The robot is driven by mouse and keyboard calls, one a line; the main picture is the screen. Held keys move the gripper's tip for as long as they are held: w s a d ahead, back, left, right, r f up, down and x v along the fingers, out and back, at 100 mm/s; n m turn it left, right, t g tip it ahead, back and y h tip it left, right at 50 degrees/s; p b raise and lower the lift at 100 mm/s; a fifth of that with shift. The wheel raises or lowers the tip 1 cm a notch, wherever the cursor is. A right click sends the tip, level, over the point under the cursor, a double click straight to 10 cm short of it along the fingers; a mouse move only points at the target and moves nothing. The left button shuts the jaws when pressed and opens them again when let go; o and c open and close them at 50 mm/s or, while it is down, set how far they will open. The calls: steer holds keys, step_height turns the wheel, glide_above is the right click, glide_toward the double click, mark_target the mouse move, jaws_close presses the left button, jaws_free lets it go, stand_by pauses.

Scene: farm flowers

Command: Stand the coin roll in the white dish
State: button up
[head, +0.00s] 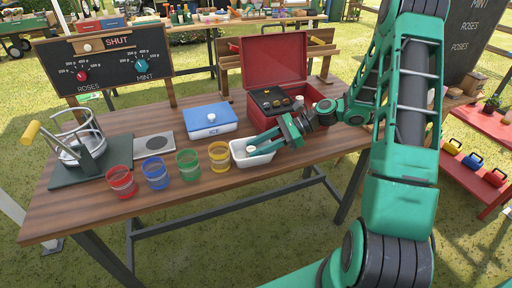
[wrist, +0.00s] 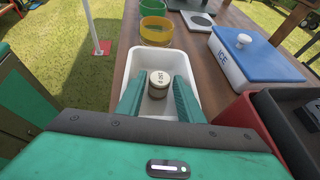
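The white dish (head: 264,160) stands at the front edge of the wooden table, right of the yellow-banded glass. It also shows in the wrist view (wrist: 190,62). In the head view my gripper (head: 252,146) reaches down into the dish from the right, and the roll shows only as a small pale spot. Whether its base touches the dish floor is hidden.
Glasses with red (head: 121,182), blue (head: 155,173), green (head: 188,164) and yellow (head: 219,156) bands stand left of the dish. Behind are a blue-lidded ICE box (head: 210,120) and an open red case (head: 272,62). A grey plate (head: 153,146) lies further left.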

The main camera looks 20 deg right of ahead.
steer(key=v, duration=1.2)
steer(key=shift+s, duration=0.1)
steer(key=s+d+r+n+h, duration=0.1)
steer(key=s+n+h, duration=0.3)
steer(key=s, duration=0.5)
steer(key=s+d+r+n+g+h, duration=0.1)
steer(key=s+r+n+h, duration=0.3)
steer(key=s, duration=0.6)
steer(key=s+d+r+n+g+h, duration=0.1)
steer(key=s+d+r+n+h, duration=0.1)
steer(key=s, duration=0.8)
steer(key=d+n+h, duration=0.1)
steer(key=n+h, duration=0.1)
steer(key=n, duration=0.1)
steer(key=shift+r+n, duration=0.15)
steer(key=shift+n, duration=0.15)
steer(key=shift+s, duration=0.1)
